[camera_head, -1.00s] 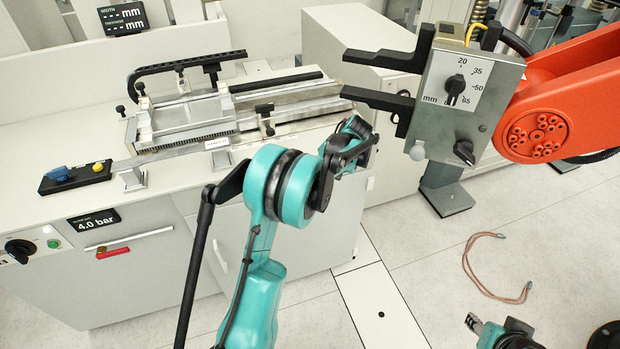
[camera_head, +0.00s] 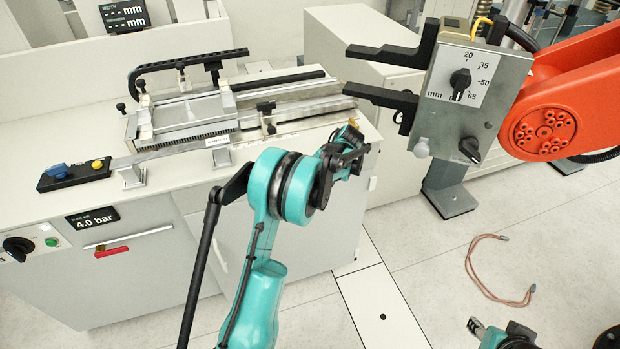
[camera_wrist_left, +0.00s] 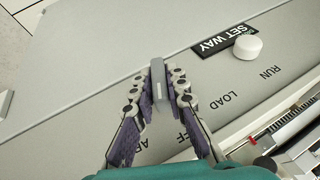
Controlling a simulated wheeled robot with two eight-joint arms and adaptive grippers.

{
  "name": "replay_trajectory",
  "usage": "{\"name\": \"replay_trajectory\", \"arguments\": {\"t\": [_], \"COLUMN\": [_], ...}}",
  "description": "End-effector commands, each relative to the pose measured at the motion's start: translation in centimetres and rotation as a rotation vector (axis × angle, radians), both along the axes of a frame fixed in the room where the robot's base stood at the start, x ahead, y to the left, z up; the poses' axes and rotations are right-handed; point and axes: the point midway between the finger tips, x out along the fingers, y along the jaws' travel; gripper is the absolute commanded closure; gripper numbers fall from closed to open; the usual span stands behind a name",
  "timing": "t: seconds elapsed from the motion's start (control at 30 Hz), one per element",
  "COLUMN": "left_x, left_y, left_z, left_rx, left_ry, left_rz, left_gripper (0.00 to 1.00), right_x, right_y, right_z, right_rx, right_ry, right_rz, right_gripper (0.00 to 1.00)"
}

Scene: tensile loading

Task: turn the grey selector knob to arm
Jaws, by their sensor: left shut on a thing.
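The grey selector knob (camera_wrist_left: 157,72) shows in the left wrist view as a narrow upright bar between my left fingertips. My left gripper (camera_wrist_left: 158,78) is shut on it, with a purple-padded finger on each side. Panel lettering reads RUN and LOAD to the right of the knob; below it are partly covered words ending in "FF" and starting with "AR". The knob's pointer mark cannot be made out. In the head view my left gripper (camera_head: 350,143) is at the bench's right end, and the knob is hidden there. My right gripper (camera_head: 476,326) is partly in view at the bottom edge.
A white button (camera_wrist_left: 247,47) beside a SET WAY label is right of the knob. A bench (camera_head: 60,200) carries a metal fixture (camera_head: 185,125). An orange arm (camera_head: 565,110) and a grey dial box (camera_head: 468,95) stand at right. A looped cable (camera_head: 470,265) lies on the floor.

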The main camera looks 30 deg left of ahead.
Motion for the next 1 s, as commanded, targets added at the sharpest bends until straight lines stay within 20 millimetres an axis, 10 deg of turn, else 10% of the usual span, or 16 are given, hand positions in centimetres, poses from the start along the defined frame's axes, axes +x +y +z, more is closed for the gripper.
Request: {"name": "replay_trajectory", "arguments": {"t": [0.77,0.87,1.0], "left_x": [0.2,0.2,0.2], "left_y": [-0.1,-0.1,-0.1], "left_z": [-0.1,-0.1,-0.1], "left_rx": [0.285,0.285,0.284], "left_ry": [0.332,0.332,0.331], "left_rz": [-0.001,0.0,0.0], "left_gripper": [1.0,0.66,0.66], "right_x": [0.0,0.0,0.0], "right_y": [0.0,0.0,0.0], "right_z": [-1.5,-1.5,-1.5], "right_rx": [0.0,0.0,0.0], "right_ry": [0.0,0.0,0.0], "right_rz": [0.0,0.0,0.0], "right_gripper": [0.6,0.6,0.6]}}
